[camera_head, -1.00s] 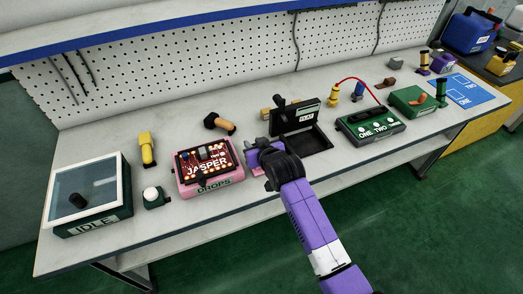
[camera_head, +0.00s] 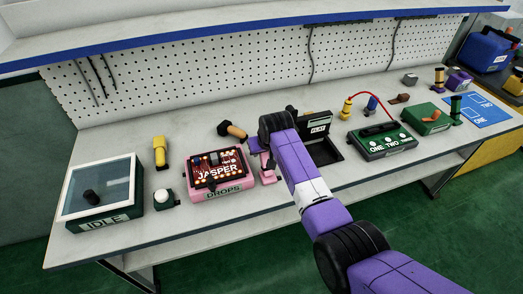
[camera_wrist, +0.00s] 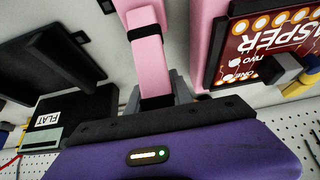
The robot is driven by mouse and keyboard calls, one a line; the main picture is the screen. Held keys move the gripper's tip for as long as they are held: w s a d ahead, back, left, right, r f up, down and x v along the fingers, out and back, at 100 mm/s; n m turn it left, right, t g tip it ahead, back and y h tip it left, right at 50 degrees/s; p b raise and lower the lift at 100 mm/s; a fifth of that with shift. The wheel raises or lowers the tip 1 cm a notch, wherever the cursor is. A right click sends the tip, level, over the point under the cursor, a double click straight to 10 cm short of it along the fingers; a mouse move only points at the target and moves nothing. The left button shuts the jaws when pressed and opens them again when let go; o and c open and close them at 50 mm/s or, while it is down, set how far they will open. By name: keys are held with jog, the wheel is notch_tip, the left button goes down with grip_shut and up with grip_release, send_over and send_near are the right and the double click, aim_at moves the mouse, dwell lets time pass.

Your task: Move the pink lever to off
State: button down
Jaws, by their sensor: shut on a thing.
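The pink lever (camera_wrist: 150,62) shows in the wrist view as a pink bar with a black band, running down into my gripper (camera_wrist: 157,97). The grey fingers are shut around its near end. In the head view my gripper (camera_head: 258,147) is at the bench just right of the pink DROPS box (camera_head: 225,190). Pink parts of the lever (camera_head: 268,178) show below it. My purple arm hides some of the area to the right. The lever's markings and exact setting cannot be read.
The JASPER board (camera_head: 214,168) lies on the DROPS box, close left of my gripper. The black FLAT fixture (camera_head: 318,127) stands to the right, partly behind my arm. The green ONE TWO box (camera_head: 385,145) is farther right. The pegboard (camera_head: 200,82) rises behind.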

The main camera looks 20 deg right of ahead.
dwell(0.3)
jog(key=c, duration=1.1)
grip_release()
jog(key=shift+f, duration=0.1)
jog(key=shift+v, duration=3.9)
